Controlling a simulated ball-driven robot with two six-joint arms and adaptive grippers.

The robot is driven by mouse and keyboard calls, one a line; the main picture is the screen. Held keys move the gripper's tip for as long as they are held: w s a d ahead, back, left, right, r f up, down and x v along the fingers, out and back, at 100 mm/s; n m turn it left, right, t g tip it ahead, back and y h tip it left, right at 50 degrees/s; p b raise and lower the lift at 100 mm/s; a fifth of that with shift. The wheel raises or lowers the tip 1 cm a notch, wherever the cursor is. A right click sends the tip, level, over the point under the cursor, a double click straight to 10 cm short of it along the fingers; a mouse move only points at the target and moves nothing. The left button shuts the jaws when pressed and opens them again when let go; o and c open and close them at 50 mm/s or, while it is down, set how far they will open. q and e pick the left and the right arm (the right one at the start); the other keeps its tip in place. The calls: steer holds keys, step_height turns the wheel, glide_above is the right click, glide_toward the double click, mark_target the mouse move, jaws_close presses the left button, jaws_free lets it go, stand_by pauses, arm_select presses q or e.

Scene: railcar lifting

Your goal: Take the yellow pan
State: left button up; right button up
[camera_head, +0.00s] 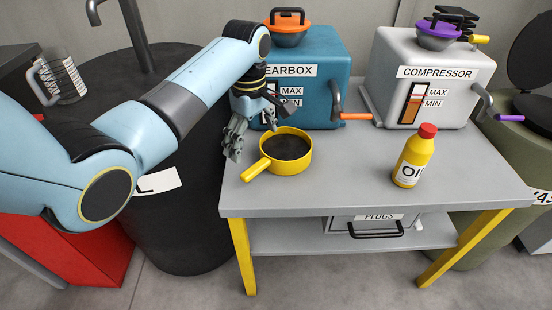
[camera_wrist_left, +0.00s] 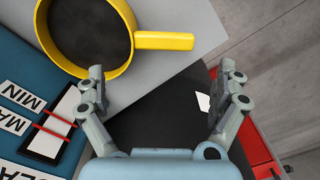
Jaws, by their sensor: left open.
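The yellow pan (camera_head: 292,167) holds dark contents and stands on the grey table, in front of the gearbox. Its handle points toward the table's front left. My left gripper (camera_head: 233,150) is open and empty, just left of the pan and above the table's left edge. In the left wrist view the pan (camera_wrist_left: 125,65) is at the top left, its handle (camera_wrist_left: 165,40) reaching right ahead of the open fingers (camera_wrist_left: 162,76). The fingers look apart from the handle. My right gripper is not in view.
The teal gearbox (camera_head: 322,75) and grey compressor (camera_head: 440,88) stand on the table (camera_head: 350,190) behind the pan. A yellow oil bottle (camera_head: 411,163) stands to the right. A black drum (camera_head: 185,215) is left of the table. The table between pan and bottle is clear.

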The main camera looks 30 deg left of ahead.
mark_target(256, 166)
arm_select(q)
step_height(256, 166, down, 4)
steer(key=shift+f+b, duration=0.1)
steer(key=shift+b, duration=0.25)
steer(key=f, duration=0.2)
steer(key=f+b, duration=0.1)
steer(key=f, duration=0.1)
steer(key=shift+s+d+f, duration=0.1)
steer(key=shift+s+d, duration=0.1)
steer(key=shift+d, duration=0.05)
steer(key=shift+f, duration=0.55)
steer(key=c, duration=1.1)
